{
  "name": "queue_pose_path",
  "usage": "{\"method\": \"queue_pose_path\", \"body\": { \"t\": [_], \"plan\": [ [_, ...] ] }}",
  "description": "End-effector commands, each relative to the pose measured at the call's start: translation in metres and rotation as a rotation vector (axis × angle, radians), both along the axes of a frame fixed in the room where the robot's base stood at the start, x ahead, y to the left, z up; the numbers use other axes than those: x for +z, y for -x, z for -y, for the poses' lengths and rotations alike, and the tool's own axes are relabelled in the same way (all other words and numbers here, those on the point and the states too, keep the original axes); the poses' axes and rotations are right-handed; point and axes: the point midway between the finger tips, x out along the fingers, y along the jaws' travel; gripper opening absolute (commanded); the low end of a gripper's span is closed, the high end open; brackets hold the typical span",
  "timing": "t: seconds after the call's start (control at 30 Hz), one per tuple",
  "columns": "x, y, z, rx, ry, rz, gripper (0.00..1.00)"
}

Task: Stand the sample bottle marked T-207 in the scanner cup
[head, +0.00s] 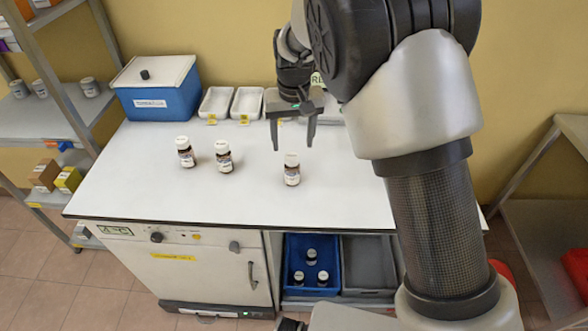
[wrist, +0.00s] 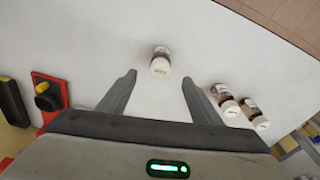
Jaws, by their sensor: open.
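Three brown sample bottles with white caps and pale labels stand upright on the white counter. One bottle (head: 292,172) stands alone near the middle; the left bottle (head: 185,152) and its neighbour (head: 223,157) stand as a pair. The labels are too small to read, so I cannot tell which is T-207. My gripper (head: 292,147) is open and empty, pointing down above the lone bottle. In the wrist view that bottle (wrist: 160,65) lies between and just beyond the open fingertips (wrist: 160,77). I cannot make out the scanner cup; my arm hides part of the counter.
A blue lidded box (head: 158,104) and white trays (head: 215,103) line the back. Below the counter a blue crate (head: 290,250) holds several bottles beside a grey crate (head: 368,266). A red piece with a black knob (wrist: 47,98) shows left in the wrist view. The front counter is clear.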

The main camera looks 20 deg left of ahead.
Motion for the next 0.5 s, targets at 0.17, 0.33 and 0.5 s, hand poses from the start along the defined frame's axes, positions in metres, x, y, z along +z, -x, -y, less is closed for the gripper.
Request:
{"method": "queue_pose_path", "body": {
  "t": [0.17,0.33,0.5],
  "plan": [
    [-0.039,-0.003,-0.001,0.0,0.003,-0.003,0.59],
    [-0.057,-0.006,-0.003,-0.001,0.001,0.0,0.59],
    [-0.068,-0.007,-0.003,-0.001,0.002,-0.001,0.59]
  ]
}}
